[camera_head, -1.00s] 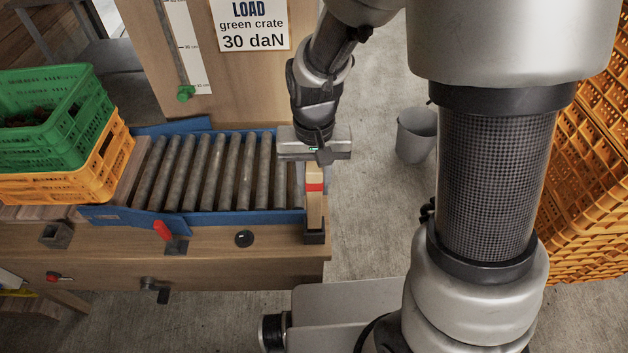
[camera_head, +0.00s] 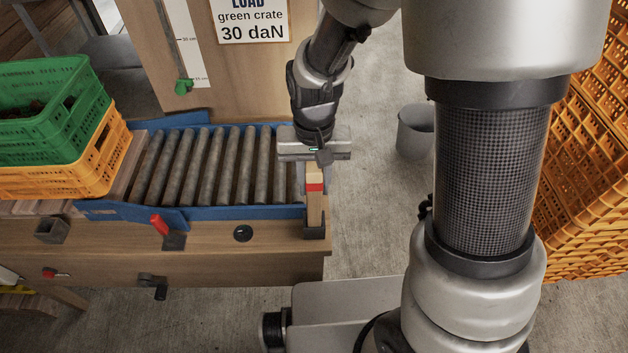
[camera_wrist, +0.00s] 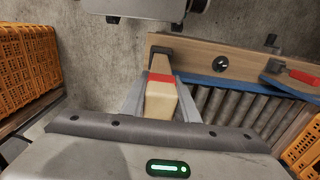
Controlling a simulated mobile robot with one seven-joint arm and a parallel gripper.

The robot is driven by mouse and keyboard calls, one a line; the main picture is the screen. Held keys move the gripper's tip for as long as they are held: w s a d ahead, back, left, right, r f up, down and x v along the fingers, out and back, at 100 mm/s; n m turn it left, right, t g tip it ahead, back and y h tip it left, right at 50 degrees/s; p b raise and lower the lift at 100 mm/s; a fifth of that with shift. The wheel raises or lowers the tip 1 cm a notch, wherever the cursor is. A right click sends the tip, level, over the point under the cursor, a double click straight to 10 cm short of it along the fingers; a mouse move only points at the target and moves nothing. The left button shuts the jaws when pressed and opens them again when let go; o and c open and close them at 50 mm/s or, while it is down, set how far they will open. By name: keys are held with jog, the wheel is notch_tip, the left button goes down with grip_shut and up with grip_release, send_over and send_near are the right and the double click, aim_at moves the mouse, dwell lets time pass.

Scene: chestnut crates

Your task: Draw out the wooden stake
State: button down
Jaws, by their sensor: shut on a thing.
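The wooden stake (camera_head: 315,205) is pale wood with a red band. It stands upright in a black socket (camera_head: 314,232) at the right end of the roller conveyor, at the bench's edge. My gripper (camera_head: 314,180) is shut on the upper part of the stake, from above. In the wrist view the stake (camera_wrist: 160,101) lies between the two fingers, with the red band just beyond their grip. The stake's lower end still meets the black socket, which also shows in the wrist view (camera_wrist: 164,53). How deep it sits inside is hidden.
The roller conveyor (camera_head: 205,165) with blue side rails lies left of the stake. A green crate (camera_head: 75,125) sits on an orange crate (camera_head: 105,160) at the left. A red-handled lever (camera_head: 160,224) is on the bench front. A grey bucket (camera_head: 415,135) stands on the floor; orange crates (camera_head: 590,150) are stacked right.

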jog(key=shift+f+b, duration=1.1)
jog(key=shift+f, duration=0.45)
jog(key=c, duration=1.3)
grip_release()
notch_tip(320, 180, up, 18)
jog(key=p, duration=0.3)
jog(key=shift+f, duration=0.2)
jog(key=shift+p, duration=0.3)
